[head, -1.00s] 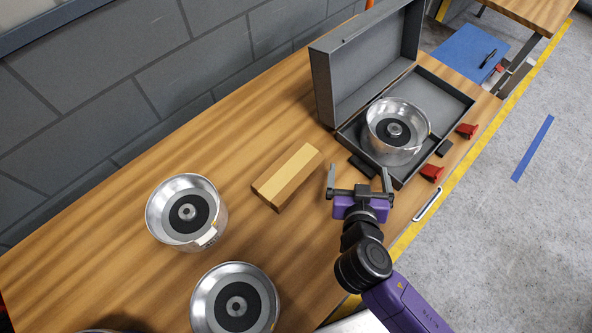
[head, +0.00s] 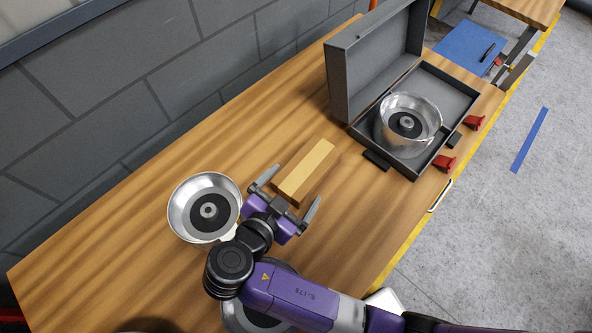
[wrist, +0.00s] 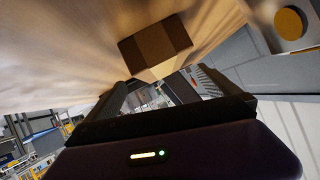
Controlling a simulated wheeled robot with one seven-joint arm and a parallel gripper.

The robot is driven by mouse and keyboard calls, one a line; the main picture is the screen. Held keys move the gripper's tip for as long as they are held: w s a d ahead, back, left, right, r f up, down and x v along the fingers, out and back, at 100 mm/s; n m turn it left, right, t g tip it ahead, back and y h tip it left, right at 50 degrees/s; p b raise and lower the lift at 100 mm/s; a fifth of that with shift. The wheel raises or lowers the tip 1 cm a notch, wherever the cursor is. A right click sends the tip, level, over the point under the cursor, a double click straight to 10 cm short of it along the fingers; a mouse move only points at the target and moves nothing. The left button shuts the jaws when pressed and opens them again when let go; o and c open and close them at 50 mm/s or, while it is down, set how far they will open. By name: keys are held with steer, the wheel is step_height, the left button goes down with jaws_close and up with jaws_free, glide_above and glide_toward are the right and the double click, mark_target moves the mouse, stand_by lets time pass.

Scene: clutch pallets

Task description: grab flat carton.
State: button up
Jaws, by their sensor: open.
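The flat carton (head: 306,172) is a tan, long narrow box lying on the wooden bench between the metal clutch drums and the open grey case. My gripper (head: 289,188) is open and empty at the near end of the carton. Its two fingers point toward the carton, roughly one to each side of that end. In the wrist view the carton (wrist: 155,45) shows as a dark brown block ahead of the open fingers. I cannot tell whether any finger touches it.
A metal clutch drum (head: 205,207) stands close left of my gripper. Another drum (head: 250,317) is partly hidden under my arm. The open grey case (head: 352,118) holds a third drum (head: 408,118). Red clamps (head: 445,163) sit at its front. Bare bench lies right of the carton.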

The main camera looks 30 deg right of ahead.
mark_target(303, 174)
steer(key=x, duration=0.7)
steer(key=shift+w+d, duration=0.2)
steer(key=c, duration=1.3)
